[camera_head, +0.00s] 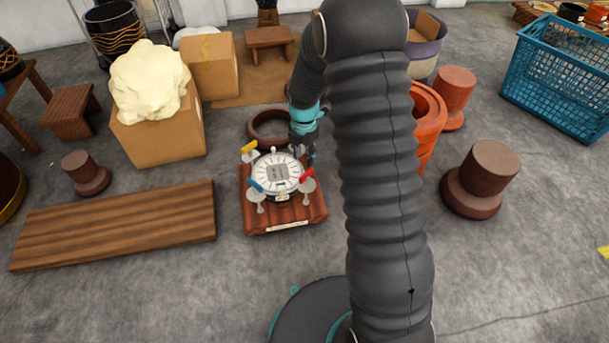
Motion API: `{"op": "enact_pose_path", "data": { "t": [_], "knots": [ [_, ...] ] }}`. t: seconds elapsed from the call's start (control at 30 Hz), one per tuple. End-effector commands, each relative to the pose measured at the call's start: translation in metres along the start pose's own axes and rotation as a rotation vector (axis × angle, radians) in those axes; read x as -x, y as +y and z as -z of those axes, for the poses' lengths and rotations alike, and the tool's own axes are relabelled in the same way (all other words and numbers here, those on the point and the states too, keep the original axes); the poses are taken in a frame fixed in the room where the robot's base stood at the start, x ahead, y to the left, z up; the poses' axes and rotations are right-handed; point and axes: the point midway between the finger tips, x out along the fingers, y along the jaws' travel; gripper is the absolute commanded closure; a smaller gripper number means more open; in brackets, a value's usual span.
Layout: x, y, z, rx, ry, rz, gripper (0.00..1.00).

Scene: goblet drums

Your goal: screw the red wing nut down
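The red wing nut (307,174) is at the right side of a small round drum head (265,172), above a pale disc on the wooden base (258,221). A yellow wing nut (249,147) is at the back left and a blue wing nut (255,186) at the front left. My gripper (304,150) points down at the back right of the drum, behind the red wing nut and apart from it in the picture. Its fingers are small and dark, and I cannot tell whether they are open or hold anything. The drum's far right edge is partly hidden by it.
A brown ring (266,125) lies just behind the drum. A wooden plank (120,228) lies to the left. An orange drum shell (430,118) and a brown stepped block (483,178) stand to the right.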

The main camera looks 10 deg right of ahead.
Motion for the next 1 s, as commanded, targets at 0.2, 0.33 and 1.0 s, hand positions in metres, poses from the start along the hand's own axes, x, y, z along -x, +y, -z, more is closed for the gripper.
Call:
{"op": "enact_pose_path", "data": {
  "t": [0.2,0.33,1.0],
  "knots": [
    [-0.044,-0.001,0.001,-0.001,0.002,0.003,0.61],
    [-0.065,-0.001,0.000,-0.001,0.001,0.002,0.61],
    [-0.093,0.000,0.000,-0.001,0.000,0.000,0.74]
  ]
}}
